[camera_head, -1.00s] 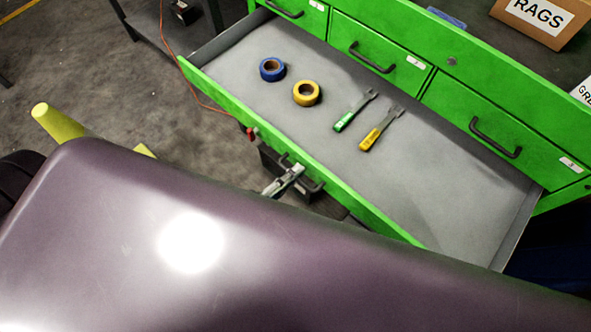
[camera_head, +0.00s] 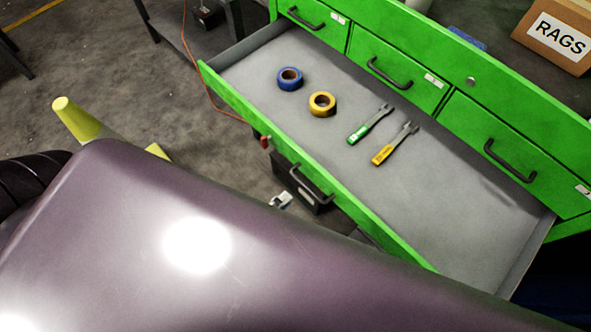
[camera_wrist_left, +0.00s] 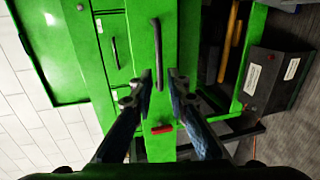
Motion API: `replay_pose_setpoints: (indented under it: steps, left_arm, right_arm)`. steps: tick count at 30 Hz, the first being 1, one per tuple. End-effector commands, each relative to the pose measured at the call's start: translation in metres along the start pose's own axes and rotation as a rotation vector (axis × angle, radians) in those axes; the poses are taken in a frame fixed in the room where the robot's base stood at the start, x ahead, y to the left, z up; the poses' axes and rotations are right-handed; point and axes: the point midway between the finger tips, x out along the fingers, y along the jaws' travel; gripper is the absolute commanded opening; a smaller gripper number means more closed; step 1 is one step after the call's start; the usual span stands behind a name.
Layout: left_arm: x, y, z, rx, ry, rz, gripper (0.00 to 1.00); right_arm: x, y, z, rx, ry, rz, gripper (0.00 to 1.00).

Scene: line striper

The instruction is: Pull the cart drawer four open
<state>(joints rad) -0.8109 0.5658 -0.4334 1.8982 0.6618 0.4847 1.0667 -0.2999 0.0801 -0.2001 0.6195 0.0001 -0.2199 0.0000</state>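The wide bottom drawer (camera_head: 420,205) of the green cart stands pulled far out, its grey floor in view. Its dark bar handle (camera_head: 312,184) is on the green front panel and also shows in the left wrist view (camera_wrist_left: 156,60). My left gripper (camera_head: 282,200) is mostly hidden behind my purple body in the head view, just off the handle. In the left wrist view its two fingers (camera_wrist_left: 160,80) are apart, with the handle ahead of the gap and nothing held. My right gripper is not in view.
A blue tape roll (camera_head: 290,79), a yellow tape roll (camera_head: 322,104), a green-handled tool (camera_head: 369,125) and a yellow-handled tool (camera_head: 394,145) lie in the drawer. Closed drawers sit above it. A RAGS box (camera_head: 556,38) is on the cart top.

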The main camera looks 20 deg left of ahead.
Motion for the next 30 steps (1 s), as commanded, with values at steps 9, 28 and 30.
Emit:
replay_pose_setpoints:
  steps: [9, 28, 30]
  left_arm:
    - [-0.036, 0.000, 0.000, 0.000, 0.000, 0.000, 0.15]
    - [-0.036, -0.006, -0.002, 0.020, 0.001, -0.009, 0.15]
    - [-0.033, -0.023, -0.005, 0.078, 0.000, -0.040, 0.15]
  right_arm:
    - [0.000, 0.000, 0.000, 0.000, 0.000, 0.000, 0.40]
    - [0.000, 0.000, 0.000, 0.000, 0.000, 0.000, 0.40]
    - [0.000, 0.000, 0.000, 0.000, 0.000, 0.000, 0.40]
